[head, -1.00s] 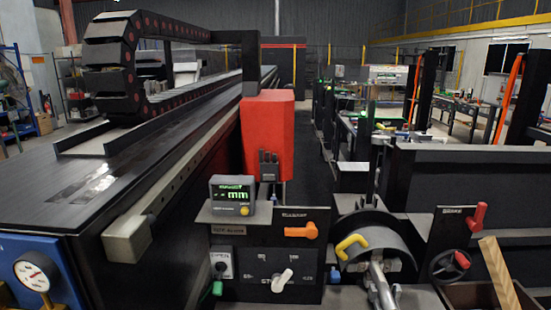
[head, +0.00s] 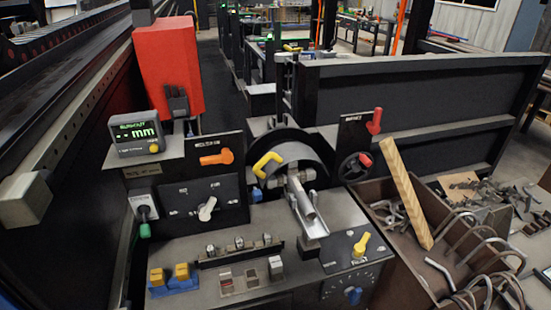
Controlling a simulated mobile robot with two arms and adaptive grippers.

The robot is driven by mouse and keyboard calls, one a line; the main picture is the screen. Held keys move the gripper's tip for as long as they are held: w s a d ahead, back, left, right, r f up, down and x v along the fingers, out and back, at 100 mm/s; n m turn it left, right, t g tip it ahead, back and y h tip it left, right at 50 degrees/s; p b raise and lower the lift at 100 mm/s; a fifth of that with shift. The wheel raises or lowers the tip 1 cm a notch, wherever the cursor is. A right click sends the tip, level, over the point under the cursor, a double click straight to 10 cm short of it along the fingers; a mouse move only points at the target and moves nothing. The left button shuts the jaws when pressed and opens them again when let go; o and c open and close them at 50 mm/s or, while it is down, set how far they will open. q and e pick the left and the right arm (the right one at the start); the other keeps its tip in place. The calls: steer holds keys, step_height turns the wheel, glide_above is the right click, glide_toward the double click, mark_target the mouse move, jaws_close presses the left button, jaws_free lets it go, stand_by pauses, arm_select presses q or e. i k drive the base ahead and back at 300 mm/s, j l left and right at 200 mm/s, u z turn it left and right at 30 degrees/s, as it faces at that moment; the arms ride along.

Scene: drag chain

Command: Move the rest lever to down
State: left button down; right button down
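Several levers show on the machine, and their labels are too small to read surely, so I cannot tell which is the rest lever. A red lever (head: 375,122) points up on a small black panel (head: 352,138). An orange lever (head: 217,158) lies roughly level on another black panel. A yellow lever (head: 362,243) tilts up on a dark plate at the front right. A curved yellow handle (head: 267,163) sits at the round black housing (head: 290,150). A white selector knob (head: 207,208) is below the orange lever. Neither gripper is in view.
A brown bin (head: 440,250) with a wooden stick (head: 405,193) and bent metal pieces stands at the right. A display (head: 138,132) and a red block (head: 168,65) are at the left. Blue and yellow blocks (head: 172,277) sit on the front ledge.

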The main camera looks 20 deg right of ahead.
mark_target(359, 249)
steer(key=z, duration=1.35)
